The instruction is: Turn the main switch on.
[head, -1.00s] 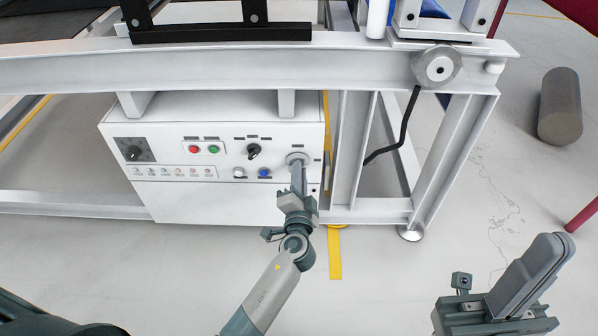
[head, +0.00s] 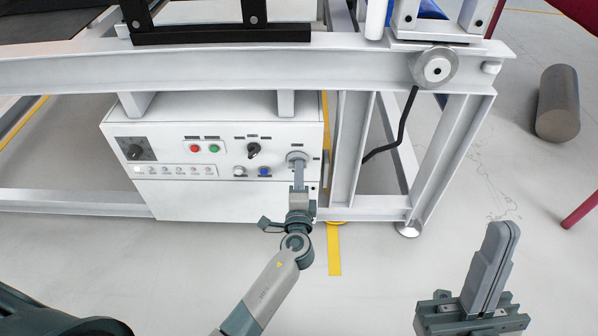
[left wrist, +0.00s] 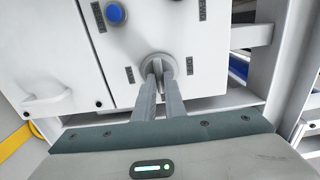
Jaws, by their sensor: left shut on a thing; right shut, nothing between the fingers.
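The main switch, a round grey rotary knob (head: 297,155), sits at the right end of the white control box's front. In the left wrist view the knob (left wrist: 150,64) shows a round base with a raised grip and small labels around it. My left gripper (head: 298,169) reaches it from the front, and its two fingers (left wrist: 162,76) are shut on the raised grip. The fingers hide part of the knob. My right gripper (head: 491,265) is shut and empty at the lower right, well away from the box.
The white control box (head: 225,200) also carries a red button (head: 195,148), a green button (head: 214,149), a black selector (head: 254,150), a blue button (head: 264,172) and a black dial (head: 134,152). A white steel frame (head: 350,150) stands above and to the right. Open floor lies in front.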

